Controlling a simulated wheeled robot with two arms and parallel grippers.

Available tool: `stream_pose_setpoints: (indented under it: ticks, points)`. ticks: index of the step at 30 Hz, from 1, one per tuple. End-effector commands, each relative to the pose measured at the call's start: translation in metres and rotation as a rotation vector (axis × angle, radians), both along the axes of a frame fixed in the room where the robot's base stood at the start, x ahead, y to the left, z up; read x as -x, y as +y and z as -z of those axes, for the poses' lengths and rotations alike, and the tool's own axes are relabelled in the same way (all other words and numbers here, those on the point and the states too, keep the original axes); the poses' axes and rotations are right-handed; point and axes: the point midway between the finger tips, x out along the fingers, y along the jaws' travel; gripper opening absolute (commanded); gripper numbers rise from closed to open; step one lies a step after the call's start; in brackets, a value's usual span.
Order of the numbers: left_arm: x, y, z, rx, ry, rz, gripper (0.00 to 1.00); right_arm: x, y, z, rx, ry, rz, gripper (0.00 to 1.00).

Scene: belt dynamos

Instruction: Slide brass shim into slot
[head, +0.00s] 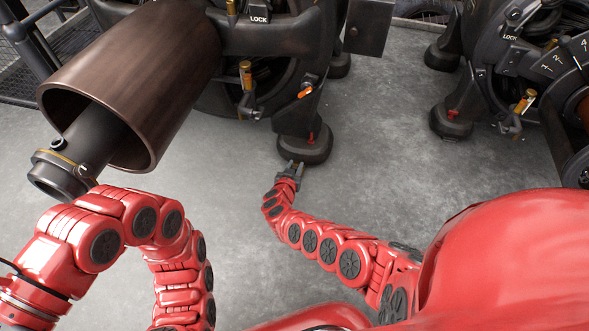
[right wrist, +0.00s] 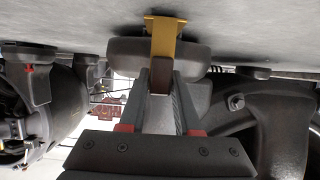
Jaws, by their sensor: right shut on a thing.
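The brass shim (right wrist: 165,38) is a flat, yellowish T-shaped piece with a dark brown block at its near end. My right gripper (right wrist: 161,78) is shut on that brown block. In the head view my right gripper (head: 290,168) is low, just in front of the rounded dark foot (head: 303,151) of the middle dynamo. In the right wrist view, which is upside down, the shim overlaps the foot (right wrist: 125,50) and its wide end is near the floor line. I cannot make out the slot, nor whether the shim touches the foot. My left gripper is not visible.
A large brown cylinder (head: 150,75) with a dark shaft (head: 95,140) juts out at the left, above my left arm. A second dynamo foot (head: 450,121) stands to the right. Grey floor (head: 385,150) between the feet is clear.

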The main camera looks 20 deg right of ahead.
Motion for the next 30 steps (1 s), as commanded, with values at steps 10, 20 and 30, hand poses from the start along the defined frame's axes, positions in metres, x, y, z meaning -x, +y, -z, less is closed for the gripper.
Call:
stream_pose_setpoints:
  ticks: [10,20,30]
  points:
    - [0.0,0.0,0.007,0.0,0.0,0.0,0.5,-0.007,-0.005,0.001,0.0,0.0,0.001,0.0]
    - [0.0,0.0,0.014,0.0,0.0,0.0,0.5,-0.014,-0.01,0.001,0.001,-0.001,0.0,0.0]
    - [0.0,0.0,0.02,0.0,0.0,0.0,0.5,-0.022,-0.015,0.0,0.001,-0.002,0.0,0.0]
